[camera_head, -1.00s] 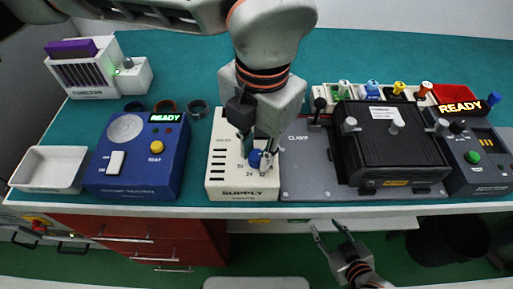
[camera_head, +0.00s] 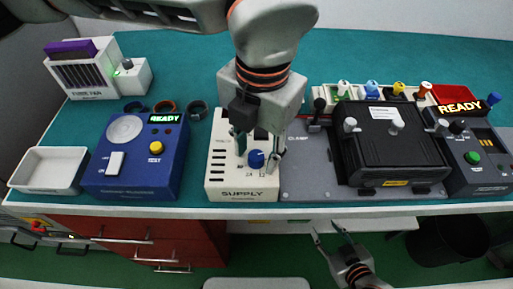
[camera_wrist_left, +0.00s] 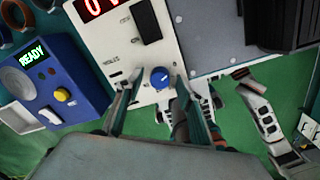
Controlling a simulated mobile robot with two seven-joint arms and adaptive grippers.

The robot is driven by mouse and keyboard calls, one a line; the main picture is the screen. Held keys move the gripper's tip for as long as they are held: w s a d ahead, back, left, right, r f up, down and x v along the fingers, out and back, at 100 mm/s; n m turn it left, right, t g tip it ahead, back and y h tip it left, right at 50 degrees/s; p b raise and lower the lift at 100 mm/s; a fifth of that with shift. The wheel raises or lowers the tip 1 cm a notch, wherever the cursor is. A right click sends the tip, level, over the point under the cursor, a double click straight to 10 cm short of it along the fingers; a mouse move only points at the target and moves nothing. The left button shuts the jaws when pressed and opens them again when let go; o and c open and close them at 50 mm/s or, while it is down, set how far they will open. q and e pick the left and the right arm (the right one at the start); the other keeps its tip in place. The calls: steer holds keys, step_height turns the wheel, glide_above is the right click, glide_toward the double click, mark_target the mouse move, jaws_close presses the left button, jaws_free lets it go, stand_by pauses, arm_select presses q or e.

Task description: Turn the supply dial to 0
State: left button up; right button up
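The supply (camera_head: 218,183) is a white box at the table's front edge, with a blue dial (camera_head: 256,158) near its lower right. In the left wrist view the dial (camera_wrist_left: 159,77) carries a small white mark toward its upper right. A red display (camera_wrist_left: 97,7) on the supply is cut off at the top edge, with a 0 readable. My left gripper (camera_head: 257,150) is open above the supply, its fingers on either side of the dial and seemingly clear of it. My right gripper (camera_head: 332,236) is open and empty in front of the table, below its edge.
Left of the supply is a blue test unit (camera_head: 137,160) with a READY display, then a white tray (camera_head: 48,170). A grey clamp plate (camera_head: 308,180) with a black box (camera_head: 381,145) adjoins the supply on the right. The table behind is mostly free.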

mark_target(259, 158)
arm_select(q)
step_height(259, 158, up, 12)
steer(key=shift+s+d, duration=0.15)
steer(key=shift+d, duration=0.1)
stand_by(0.4)
stand_by(0.3)
steer(key=shift+f, duration=0.1)
